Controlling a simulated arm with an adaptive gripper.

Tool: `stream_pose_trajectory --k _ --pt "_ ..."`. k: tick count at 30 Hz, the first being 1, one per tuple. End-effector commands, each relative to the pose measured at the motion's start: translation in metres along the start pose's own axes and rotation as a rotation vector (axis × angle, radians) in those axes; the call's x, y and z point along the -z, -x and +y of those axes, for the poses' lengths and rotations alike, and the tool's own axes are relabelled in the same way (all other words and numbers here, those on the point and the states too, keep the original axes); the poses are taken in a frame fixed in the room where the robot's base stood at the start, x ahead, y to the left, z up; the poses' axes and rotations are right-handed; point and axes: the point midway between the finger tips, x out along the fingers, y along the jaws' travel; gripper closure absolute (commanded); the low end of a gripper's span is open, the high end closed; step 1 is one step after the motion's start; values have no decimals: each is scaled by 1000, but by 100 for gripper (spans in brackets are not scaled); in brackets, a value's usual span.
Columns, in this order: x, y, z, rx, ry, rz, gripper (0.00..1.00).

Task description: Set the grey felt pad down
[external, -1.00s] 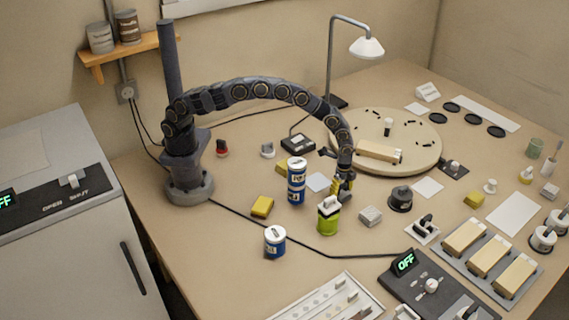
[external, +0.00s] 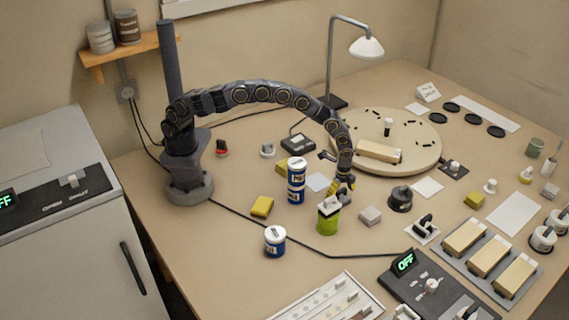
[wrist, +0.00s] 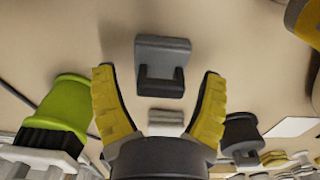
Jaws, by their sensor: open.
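A small grey block (external: 370,216), the likeliest match for the felt pad, sits on the bench right of the green can (external: 328,221). My gripper (external: 345,187) is low over the bench, just behind the can. In the wrist view, my gripper's yellow fingers (wrist: 158,98) are spread apart. A dark grey notched piece (wrist: 162,47) shows beyond and between the fingertips, with a pale grey ribbed piece (wrist: 166,120) nearer the palm. I cannot tell which of these is the block in the external view. Neither is visibly gripped.
A blue-and-white can stack (external: 296,182) and a yellow block (external: 262,207) stand to the left. A black knob (external: 400,198) is right of the grey block. A round board (external: 420,150) lies behind. A black cable and switch panels lie in front.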

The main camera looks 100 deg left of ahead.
Motion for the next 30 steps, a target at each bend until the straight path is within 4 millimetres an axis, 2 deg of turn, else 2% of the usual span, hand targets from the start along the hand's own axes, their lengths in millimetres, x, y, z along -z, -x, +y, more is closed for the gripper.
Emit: stream_pose_trajectory --k 15,19,26,30 --pt "0 98 -1 3 1 2 27" --pt "0 112 -1 2 1 3 27" --pt "0 118 1 -1 1 1 27" --pt "2 136 15 -21 15 20 27"
